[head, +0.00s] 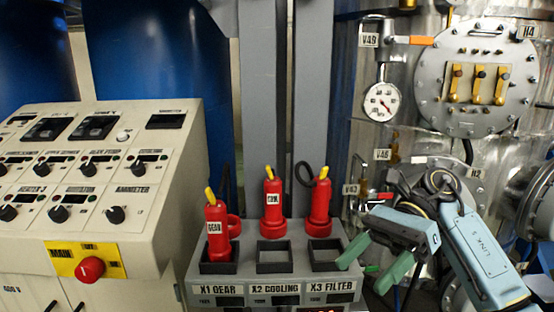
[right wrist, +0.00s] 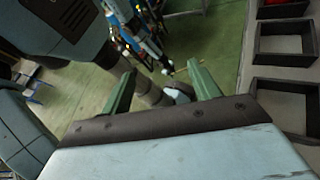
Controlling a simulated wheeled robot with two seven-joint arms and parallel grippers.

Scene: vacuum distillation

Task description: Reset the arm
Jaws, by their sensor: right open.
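My right gripper (head: 364,273) is at the lower right of the head view, in front of the panel's right end. Its green fingers are apart with nothing between them. In the right wrist view the same gripper (right wrist: 160,75) shows two spread fingers above the green floor. My left gripper is in neither view. A red plug marked GEAR (head: 214,228) stands upright at the X1 GEAR square socket. A second red plug (head: 272,208) and a third red plug (head: 320,205) stand upright behind the X2 and X3 sockets, apart from my gripper.
The grey socket panel (head: 270,292) has open square frames at X2 COOLING and X3 FILTER. A control console (head: 120,190) with a red MAIN button (head: 90,268) stands left. A metal vessel with a gauge (head: 382,102) and valves stands behind my right arm.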

